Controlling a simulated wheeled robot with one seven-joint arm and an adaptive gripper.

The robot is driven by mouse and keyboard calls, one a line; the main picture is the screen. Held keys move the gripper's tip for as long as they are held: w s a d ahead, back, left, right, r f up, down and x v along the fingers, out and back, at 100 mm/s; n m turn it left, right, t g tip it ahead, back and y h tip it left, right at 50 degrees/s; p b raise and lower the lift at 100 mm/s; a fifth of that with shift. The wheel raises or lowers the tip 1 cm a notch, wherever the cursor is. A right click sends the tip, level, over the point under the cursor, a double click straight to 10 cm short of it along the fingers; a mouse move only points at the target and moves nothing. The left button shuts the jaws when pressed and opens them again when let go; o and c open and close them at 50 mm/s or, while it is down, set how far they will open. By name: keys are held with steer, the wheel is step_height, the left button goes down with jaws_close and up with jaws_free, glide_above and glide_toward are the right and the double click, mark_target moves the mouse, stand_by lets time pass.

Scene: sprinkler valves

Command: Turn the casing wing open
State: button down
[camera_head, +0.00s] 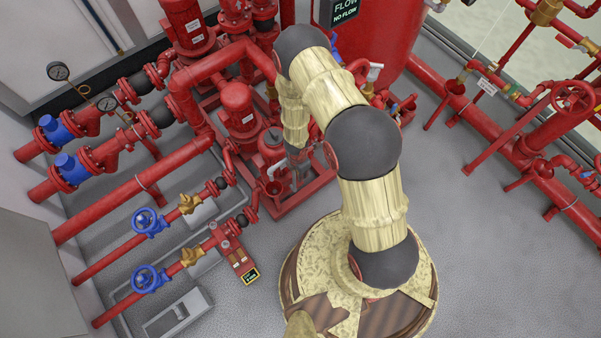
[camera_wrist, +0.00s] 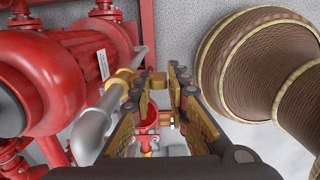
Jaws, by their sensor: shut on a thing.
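My gripper (camera_wrist: 165,88) reaches in from the bottom of the wrist view, with dark fingers and yellow-brown pads. It is shut on a small brass-coloured piece, the casing wing (camera_wrist: 158,80), between its fingertips. The fingers hide much of the wing, and I cannot tell its angle. A grey pipe with a brass section (camera_wrist: 119,84) runs just left of the fingers. In the head view my gripper (camera_head: 296,172) is low among the red pumps, beside a red pump casing (camera_head: 272,150). The wing cannot be made out there.
A large red casing (camera_wrist: 60,75) fills the left of the wrist view, close to my gripper. A red funnel-like cup (camera_wrist: 147,113) lies beyond the fingers. Blue handwheels (camera_head: 148,222) stand on pipes at left. Grey floor (camera_head: 480,260) is open at right.

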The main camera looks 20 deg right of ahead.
steer(key=shift+a+h+b, duration=0.1)
steer(key=shift+h+b, duration=0.35)
steer(key=shift+h, duration=0.05)
steer(key=c, duration=2)
jaws_free()
step_height(320, 180, up, 12)
steer(key=a, duration=0.1)
steer(key=shift+s+a, duration=0.2)
steer(key=shift+a, duration=0.15)
steer(key=shift+f, duration=0.1)
